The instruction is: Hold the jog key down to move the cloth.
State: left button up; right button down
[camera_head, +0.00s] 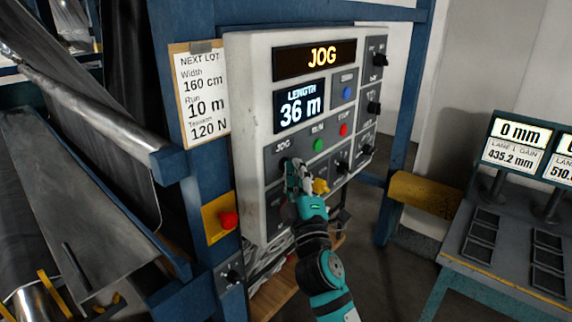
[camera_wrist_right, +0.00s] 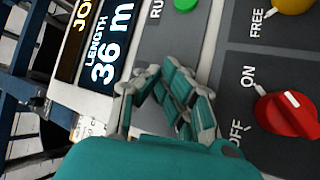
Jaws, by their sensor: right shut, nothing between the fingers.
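The control panel (camera_head: 237,110) stands upright, with a lit JOG display (camera_head: 315,59) and a LENGTH display (camera_head: 302,105) reading 36 m. The JOG label (camera_head: 282,147) is at its lower left; my right gripper mostly covers the key below it. My right gripper (camera_head: 294,172) is shut and empty, its fingertips at or very near the panel there. It also shows in the right wrist view (camera_wrist_right: 165,85). I cannot tell whether the key is pressed. Dark grey cloth (camera_head: 95,55) hangs over rollers at the left. My left gripper is out of view.
A green RUN button (camera_head: 318,145), a red STOP button (camera_head: 343,129) and a blue button (camera_head: 347,93) are close by. A red knob (camera_wrist_right: 290,112) is near the fingers. A red emergency button (camera_head: 228,220) sits at lower left. A lot note (camera_head: 201,95) hangs beside the panel.

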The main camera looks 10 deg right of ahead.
jog(key=shift+s, duration=0.1)
jog(key=shift+s+d, duration=0.5)
jog(key=shift+s, duration=0.05)
jog(key=shift+p, duration=0.3)
jog(key=s+d, duration=0.1)
jog(key=s, duration=0.1)
jog(key=s+d+p, duration=0.1)
jog(key=s+d, duration=0.1)
dwell(0.3)
